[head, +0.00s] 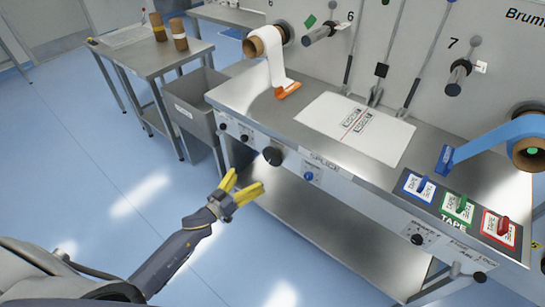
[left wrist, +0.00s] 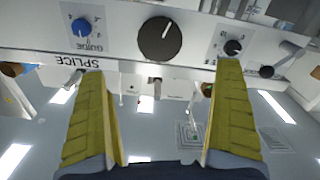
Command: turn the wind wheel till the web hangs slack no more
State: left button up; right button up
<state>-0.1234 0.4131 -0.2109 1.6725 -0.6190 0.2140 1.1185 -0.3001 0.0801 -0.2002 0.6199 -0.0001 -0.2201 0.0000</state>
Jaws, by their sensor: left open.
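A large black round knob (head: 272,156) sits on the front panel of the steel bench. It also shows in the left wrist view (left wrist: 160,40), with a white pointer line. No readable label marks it as the wind wheel. My left gripper (head: 243,185) has yellow fingers spread open and empty, in front of and below this knob, apart from it. A white web (head: 278,68) runs from a brown-cored roll (head: 266,42) down to an orange piece (head: 288,90) on the bench. A blue web (head: 495,137) runs from the right roll to a blue end piece. My right gripper is out of view.
Smaller knobs flank the large one, including a blue guide knob (head: 309,176). A printed white sheet (head: 355,128) lies on the bench top. Blue, green and red switch plates (head: 460,208) sit at right. A grey bin (head: 194,106) stands at left. The floor in front is clear.

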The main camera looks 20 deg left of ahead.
aim_at(271, 158)
pick_arm(q)
jog(key=x, duration=1.4)
jog(key=shift+w+d, duration=0.1)
jog(key=shift+w, duration=0.2)
jog(key=shift+c, duration=0.2)
jog(key=c, duration=1.2)
